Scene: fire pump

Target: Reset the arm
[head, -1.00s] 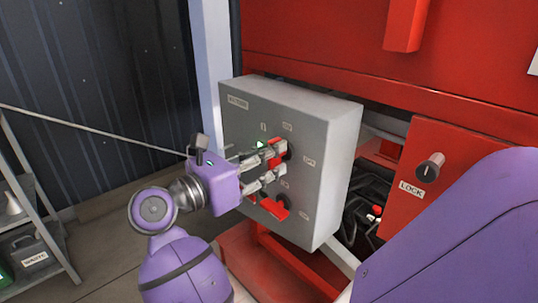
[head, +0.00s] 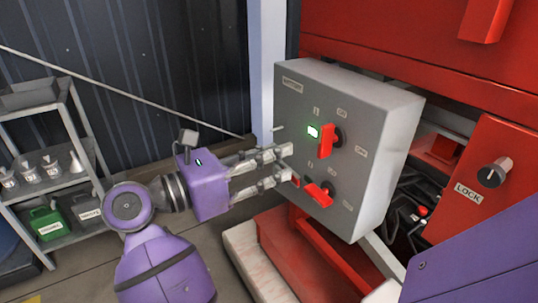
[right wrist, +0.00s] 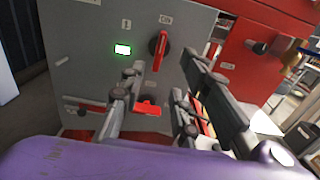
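A grey control box (head: 300,90) fills the middle of the head view. Its upper red switch handle (head: 326,141) stands nearly upright beside a lit green indicator (head: 314,131). Its lower red handle (head: 319,194) is turned sideways. My right gripper (head: 286,166) is just left of the box's face, fingers spread and empty, apart from both handles. In the right wrist view the upper handle (right wrist: 158,50) shows beyond the open fingers (right wrist: 163,78), and the lower handle (right wrist: 147,108) shows between them. My left gripper is out of view.
A red cabinet (head: 380,35) stands behind the box, with a LOCK knob (head: 494,172) on the right. A grey shelf (head: 70,190) with funnels and a green can (head: 46,222) stands at left. The floor (head: 90,262) between shelf and box shows clear patches.

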